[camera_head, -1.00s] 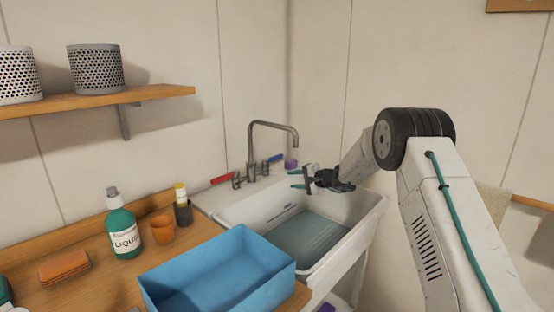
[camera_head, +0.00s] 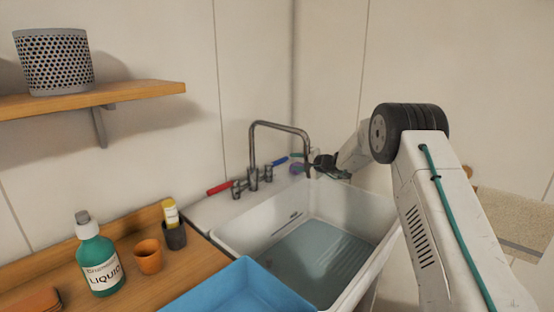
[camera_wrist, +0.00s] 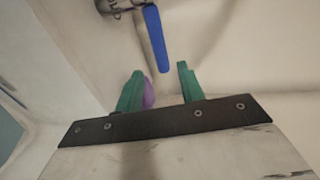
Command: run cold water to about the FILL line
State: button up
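The sink (camera_head: 228,236) holds clear bluish water (camera_head: 318,262), with ribs showing below it. No FILL mark is readable. The steel tap (camera_head: 281,126) stands behind it, with a red lever (camera_head: 219,188) on the left and a blue lever (camera_head: 279,162) on the right. I cannot make out any stream from the spout. My gripper (camera_head: 308,168) is beside the spout, right of the blue lever. In the wrist view, its green fingers (camera_wrist: 160,73) are apart, and the blue lever (camera_wrist: 153,35) points down toward the gap between the tips. Contact is not clear.
A purple object (camera_head: 297,168) lies on the sink ledge near my gripper, partly behind a finger in the wrist view. A blue bin (camera_head: 235,287), green bottle (camera_head: 99,262), orange cup (camera_head: 149,256) and dark cup (camera_head: 175,236) stand on the left counter. A shelf (camera_head: 150,90) hangs above.

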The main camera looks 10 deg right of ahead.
aim_at(283, 161)
jog(key=x, duration=0.8)
jog(key=shift+s+a, duration=0.15)
jog(key=shift+a, duration=0.2)
grip_shut()
